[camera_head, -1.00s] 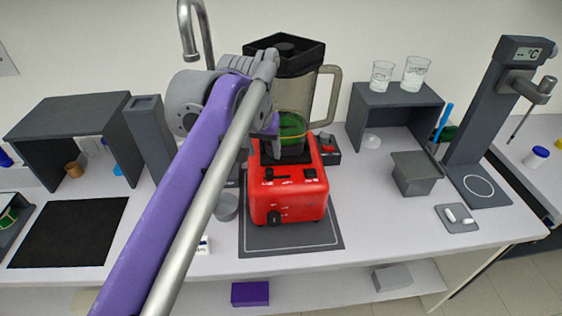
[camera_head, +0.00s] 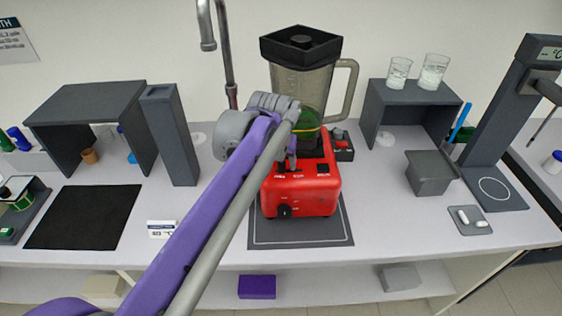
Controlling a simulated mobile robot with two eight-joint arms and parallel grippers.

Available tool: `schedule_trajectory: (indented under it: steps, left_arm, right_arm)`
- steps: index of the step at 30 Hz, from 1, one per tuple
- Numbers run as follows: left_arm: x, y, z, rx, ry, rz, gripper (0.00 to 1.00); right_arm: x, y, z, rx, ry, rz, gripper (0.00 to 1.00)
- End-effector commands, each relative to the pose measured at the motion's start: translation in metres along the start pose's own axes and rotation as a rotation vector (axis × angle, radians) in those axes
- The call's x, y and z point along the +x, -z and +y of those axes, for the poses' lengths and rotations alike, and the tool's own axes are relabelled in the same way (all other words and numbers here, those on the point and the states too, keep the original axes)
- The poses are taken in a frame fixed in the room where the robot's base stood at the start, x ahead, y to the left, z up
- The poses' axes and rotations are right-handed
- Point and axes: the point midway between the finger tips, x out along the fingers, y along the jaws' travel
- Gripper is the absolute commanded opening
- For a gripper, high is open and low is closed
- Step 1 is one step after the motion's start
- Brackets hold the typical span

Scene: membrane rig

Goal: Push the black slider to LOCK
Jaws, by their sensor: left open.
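A red blender base (camera_head: 302,192) stands on a grey mat (camera_head: 302,233). It carries a clear jug (camera_head: 303,88) with a black lid and green contents. The black slider is on the sloped upper front of the base, with small white labels below it. My gripper and arm hide most of it, so I cannot tell its exact position. My left gripper (camera_head: 291,158) is open, at the left part of the base's upper front, by the slider. I cannot tell whether it touches it. My right gripper is out of view.
A black knob (camera_head: 284,211) is low on the base's front and a dark button (camera_head: 323,168) is at its upper right. A grey post (camera_head: 170,138) stands left of my arm. A grey bin (camera_head: 432,174) is to the right. Counter room is clear between mat and bin.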

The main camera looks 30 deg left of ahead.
Motion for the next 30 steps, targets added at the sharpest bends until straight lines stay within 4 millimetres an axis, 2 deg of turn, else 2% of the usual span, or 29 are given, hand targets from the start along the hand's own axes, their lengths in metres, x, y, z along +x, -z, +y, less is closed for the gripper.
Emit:
schedule_trajectory:
  steps: [2,11,30]
  left_arm:
    - [-0.0002,0.0000,0.0000,0.000,0.000,0.000,0.55]
    - [-0.0004,0.0000,0.0000,0.000,0.000,0.000,0.01]
    - [-0.0006,0.0000,0.0000,0.000,0.000,0.000,0.00]
  right_arm:
    - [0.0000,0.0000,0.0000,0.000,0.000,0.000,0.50]
    - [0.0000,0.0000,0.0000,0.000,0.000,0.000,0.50]
    - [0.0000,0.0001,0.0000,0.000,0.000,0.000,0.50]
